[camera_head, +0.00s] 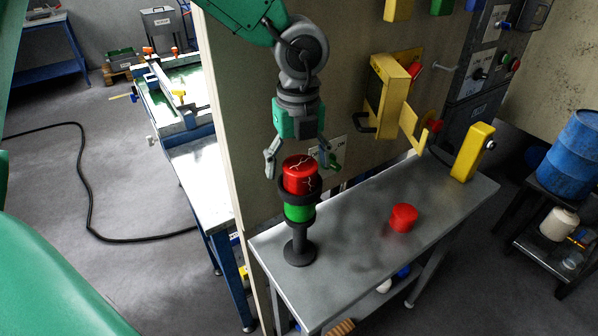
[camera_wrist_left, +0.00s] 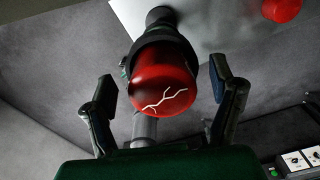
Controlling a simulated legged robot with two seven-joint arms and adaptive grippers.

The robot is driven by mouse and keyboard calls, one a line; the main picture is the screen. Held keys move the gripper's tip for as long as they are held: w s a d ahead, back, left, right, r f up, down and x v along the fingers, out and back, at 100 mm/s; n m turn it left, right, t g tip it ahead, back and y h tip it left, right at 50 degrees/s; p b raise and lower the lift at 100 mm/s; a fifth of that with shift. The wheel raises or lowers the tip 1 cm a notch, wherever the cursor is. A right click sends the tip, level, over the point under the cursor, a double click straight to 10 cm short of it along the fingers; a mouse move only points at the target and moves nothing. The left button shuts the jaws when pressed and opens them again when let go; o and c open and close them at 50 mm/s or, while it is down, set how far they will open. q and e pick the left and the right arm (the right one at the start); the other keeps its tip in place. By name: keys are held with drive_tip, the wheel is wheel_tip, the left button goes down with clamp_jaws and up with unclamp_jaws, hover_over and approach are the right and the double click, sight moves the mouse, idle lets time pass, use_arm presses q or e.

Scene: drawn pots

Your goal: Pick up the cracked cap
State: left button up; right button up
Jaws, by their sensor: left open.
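The cracked cap (camera_head: 300,172) is red with pale branching crack lines. It sits upright on top of a signal light stand, held inside a dark ring above a green section (camera_head: 299,212). In the left wrist view the cracked cap (camera_wrist_left: 162,78) shows its crack lines facing the camera. My left gripper (camera_head: 298,172) is open, with its fingers pointing down on either side of the cap. In the left wrist view my left gripper (camera_wrist_left: 163,97) has one finger on each side of the cap, apart from it. My right gripper is not in view.
A plain red cap (camera_head: 403,218) lies on the grey bench (camera_head: 350,262), right of the stand. A yellow block (camera_head: 472,153) stands at the bench's far right. An upright panel (camera_head: 240,110) with a yellow box (camera_head: 388,95) rises behind the bench. The bench between stand and plain cap is clear.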

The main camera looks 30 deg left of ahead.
sight(299, 161)
use_arm(q)
drive_tip(key=shift+d+r, duration=0.1)
drive_tip(key=shift+d, duration=0.25)
drive_tip(key=shift+s, duration=0.15)
drive_tip(key=c, duration=1.2)
drive_tip(key=shift+a+r, duration=0.1)
drive_tip(key=shift+a, duration=0.1)
wheel_tip(299, 161, up, 10)
drive_tip(key=shift+f, duration=0.1)
